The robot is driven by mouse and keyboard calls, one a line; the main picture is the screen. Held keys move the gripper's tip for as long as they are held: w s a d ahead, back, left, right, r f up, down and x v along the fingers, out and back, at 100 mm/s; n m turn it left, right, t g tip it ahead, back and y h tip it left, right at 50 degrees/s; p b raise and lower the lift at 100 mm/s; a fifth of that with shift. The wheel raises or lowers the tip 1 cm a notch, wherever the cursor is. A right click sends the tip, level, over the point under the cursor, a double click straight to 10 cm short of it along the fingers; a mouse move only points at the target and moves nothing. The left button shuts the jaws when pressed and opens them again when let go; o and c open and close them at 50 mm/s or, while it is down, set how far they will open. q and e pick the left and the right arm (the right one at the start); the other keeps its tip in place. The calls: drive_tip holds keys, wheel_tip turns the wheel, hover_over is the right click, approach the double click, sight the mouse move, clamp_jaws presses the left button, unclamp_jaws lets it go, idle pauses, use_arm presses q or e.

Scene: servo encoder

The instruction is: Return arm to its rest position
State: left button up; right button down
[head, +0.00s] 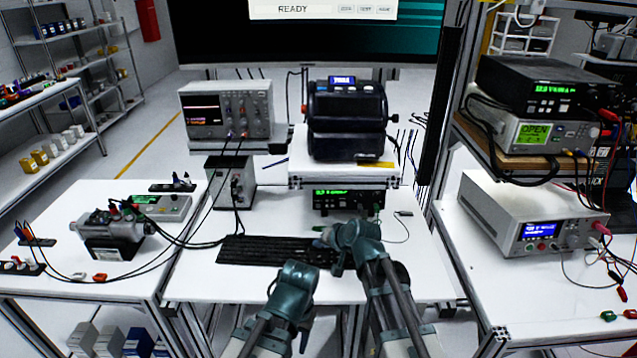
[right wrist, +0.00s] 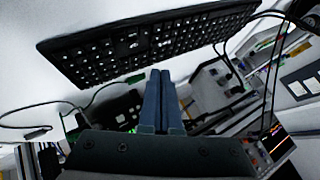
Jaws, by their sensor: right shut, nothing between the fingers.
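My right arm (head: 368,255) reaches forward over the middle table, by the right end of the black keyboard. My right gripper shows in the right wrist view (right wrist: 160,78). Its two blue-grey fingers lie together, shut with nothing between them. My left arm (head: 290,292) is lower and nearer, in front of the keyboard. The left gripper's fingers are not clear, so I cannot tell their state.
The black keyboard (head: 275,250) lies close to my right gripper. Behind it a raised white shelf (head: 343,180) carries a dark motor-like unit (head: 346,120). An oscilloscope (head: 228,112) stands left. Loose cables cross the left table (head: 75,275).

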drive_tip(key=s+d+f+n+g+h, duration=0.2)
drive_tip(key=s, duration=0.6)
drive_tip(key=s+d+f+n+g+h, duration=0.1)
drive_tip(key=s+f+g+h, duration=0.1)
drive_tip(key=s, duration=0.7)
drive_tip(key=s+d+f+n+g+h, duration=0.2)
drive_tip(key=s+g, duration=0.1)
drive_tip(key=s, duration=0.5)
drive_tip(key=shift+s+d+f+n+g+h, duration=0.25)
drive_tip(key=shift+s+d+n+g+h, duration=0.05)
drive_tip(key=shift+g+h, duration=0.1)
idle(0.7)
